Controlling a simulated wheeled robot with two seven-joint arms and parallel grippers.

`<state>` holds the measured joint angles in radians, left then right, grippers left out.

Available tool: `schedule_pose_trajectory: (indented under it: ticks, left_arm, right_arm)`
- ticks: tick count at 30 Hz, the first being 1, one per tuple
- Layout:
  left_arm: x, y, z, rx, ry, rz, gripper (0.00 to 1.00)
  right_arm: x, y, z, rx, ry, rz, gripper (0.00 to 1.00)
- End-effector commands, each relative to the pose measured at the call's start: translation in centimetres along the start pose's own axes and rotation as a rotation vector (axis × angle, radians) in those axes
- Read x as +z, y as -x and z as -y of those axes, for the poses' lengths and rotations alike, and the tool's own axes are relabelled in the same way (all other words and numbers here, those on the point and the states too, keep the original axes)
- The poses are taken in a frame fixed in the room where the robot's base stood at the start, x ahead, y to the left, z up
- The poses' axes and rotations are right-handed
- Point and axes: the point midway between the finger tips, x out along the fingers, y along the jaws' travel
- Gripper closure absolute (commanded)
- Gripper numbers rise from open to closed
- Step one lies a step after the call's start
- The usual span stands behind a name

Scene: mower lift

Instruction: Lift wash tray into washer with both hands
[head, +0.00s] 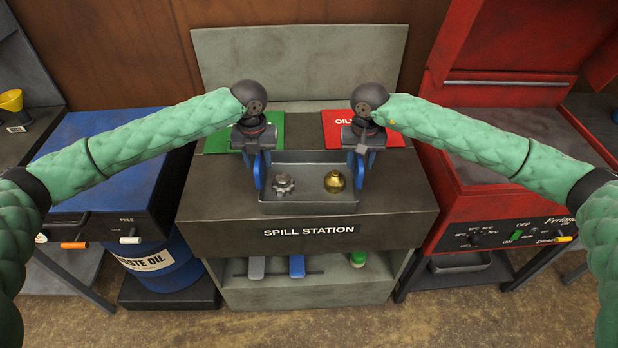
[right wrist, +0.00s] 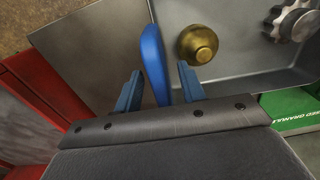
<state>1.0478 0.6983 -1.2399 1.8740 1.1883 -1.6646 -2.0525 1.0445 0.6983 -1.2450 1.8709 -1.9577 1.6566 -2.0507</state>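The grey wash tray (head: 308,208) sits on the spill station bench. A steel gear (head: 284,183) and a brass part (head: 334,181) lie in it. My left gripper (head: 262,168) is at the tray's left end, pointing down; its blue fingers and the handle there overlap, so its opening is unclear. My right gripper (head: 360,166) is at the tray's right end. In the right wrist view its two fingers (right wrist: 160,90) stand apart on either side of the blue handle (right wrist: 153,55), with gaps showing. The washer (head: 490,185) is the red cabinet at right, its lid raised.
The spill station bench (head: 205,205) has a green mat (head: 227,141) and a red mat (head: 390,139) behind the tray. A blue unit (head: 105,150) and a waste oil drum (head: 165,265) stand at left. The washer's front has knobs and switches.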

Motion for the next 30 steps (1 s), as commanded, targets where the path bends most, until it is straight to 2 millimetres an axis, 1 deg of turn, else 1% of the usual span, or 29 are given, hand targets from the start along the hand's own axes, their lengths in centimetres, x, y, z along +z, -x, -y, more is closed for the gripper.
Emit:
schedule_pose_trajectory:
  ticks: [1,3,7,10,17,20,21,23,24,30]
  left_arm:
    - [0.0,-0.8,0.0,0.000,0.001,-0.002,0.60]
    - [0.0,-1.8,0.0,0.000,0.002,-0.002,0.60]
    - [0.0,-2.9,0.0,0.000,0.001,-0.001,0.60]
    - [0.0,-3.3,0.0,-0.001,0.001,0.000,0.60]
    - [0.0,-3.4,0.0,-0.001,0.001,0.000,0.60]
    - [0.0,-3.4,0.0,-0.001,0.001,0.000,0.78]
    - [0.0,-3.4,0.0,-0.001,0.001,0.000,0.86]
    - [0.0,-3.4,0.0,-0.001,0.001,0.000,0.97]
    - [0.0,-3.4,0.0,-0.001,0.001,0.000,1.00]
    - [0.0,-3.4,0.0,0.000,0.001,0.000,1.00]
  right_arm:
    - [0.1,-0.8,0.0,0.000,-0.001,0.002,0.60]
    - [0.0,-1.8,0.0,0.001,-0.001,0.002,0.60]
    - [0.0,-2.9,0.0,0.000,-0.002,0.001,0.60]
    - [0.0,-3.3,0.0,0.000,-0.001,0.000,0.60]
    - [0.0,-3.4,0.0,0.000,-0.001,0.000,0.60]
    - [0.0,-3.4,0.0,0.000,-0.001,0.000,0.78]
    - [0.0,-3.4,0.0,0.000,-0.001,0.000,0.86]
    - [0.0,-3.4,0.0,0.000,-0.001,0.000,0.97]
    - [0.0,-3.4,0.0,0.000,-0.001,0.000,1.00]
    - [0.0,-3.3,0.0,0.000,-0.001,0.000,1.00]
